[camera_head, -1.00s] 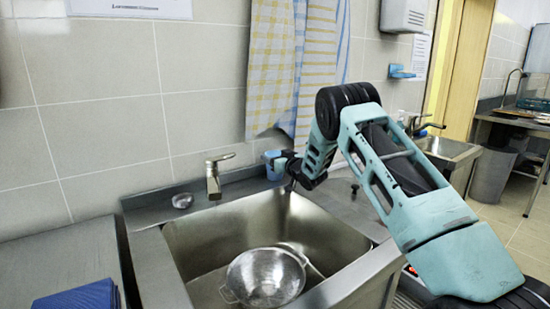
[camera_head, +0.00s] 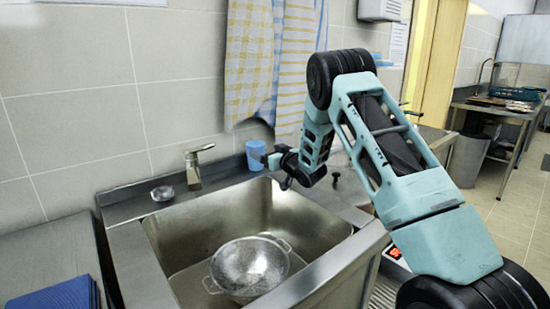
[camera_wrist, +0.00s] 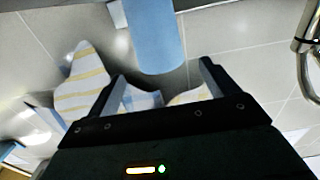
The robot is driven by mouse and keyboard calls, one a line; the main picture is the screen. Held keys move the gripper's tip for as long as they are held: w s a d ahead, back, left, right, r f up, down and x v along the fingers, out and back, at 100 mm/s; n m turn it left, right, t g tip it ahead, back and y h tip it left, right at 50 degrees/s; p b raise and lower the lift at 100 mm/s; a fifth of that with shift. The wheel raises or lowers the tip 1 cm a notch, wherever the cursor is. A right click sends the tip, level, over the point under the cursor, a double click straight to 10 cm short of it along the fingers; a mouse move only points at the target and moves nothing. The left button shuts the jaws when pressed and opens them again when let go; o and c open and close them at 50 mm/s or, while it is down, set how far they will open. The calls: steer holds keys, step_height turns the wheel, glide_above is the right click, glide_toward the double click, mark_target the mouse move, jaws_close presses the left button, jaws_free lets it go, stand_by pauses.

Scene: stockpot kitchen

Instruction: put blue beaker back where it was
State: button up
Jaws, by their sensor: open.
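The blue beaker (camera_head: 255,154) stands upright on the back ledge of the sink, right of the faucet and below the hanging towels. My gripper (camera_head: 270,165) is just right of and in front of it. In the wrist view the beaker (camera_wrist: 154,35) is ahead of the fingers, at the top of the picture. My gripper (camera_wrist: 157,80) is open, with its two fingers apart and nothing between them. I see a gap between the beaker and the finger tips.
The faucet (camera_head: 196,165) and a small glass dish (camera_head: 162,193) are on the ledge to the left. A metal colander (camera_head: 248,268) sits in the sink basin (camera_head: 175,235). Towels (camera_head: 272,60) hang on the wall. A dark blue cloth (camera_head: 60,296) lies at lower left.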

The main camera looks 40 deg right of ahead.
steer(key=shift+s, duration=2.3)
steer(key=shift+d, duration=0.1)
steer(key=s+a+f+g, duration=0.1)
steer(key=s+a+g, duration=0.8)
steer(key=s, duration=0.7)
steer(key=s+a+f+g, duration=0.1)
steer(key=s+a+g, duration=0.5)
steer(key=s+a, duration=0.75)
steer(key=s+a+r+n+g+p, duration=0.1)
steer(key=s+a+r+n+p, duration=0.2)
steer(key=s+a, duration=0.5)
steer(key=s+a+r+n+g+p, duration=0.2)
steer(key=s+a+r+n+p, duration=0.2)
steer(key=s+a+r, duration=0.2)
steer(key=shift+s+a, duration=0.9)
steer(key=shift+s, duration=0.05)
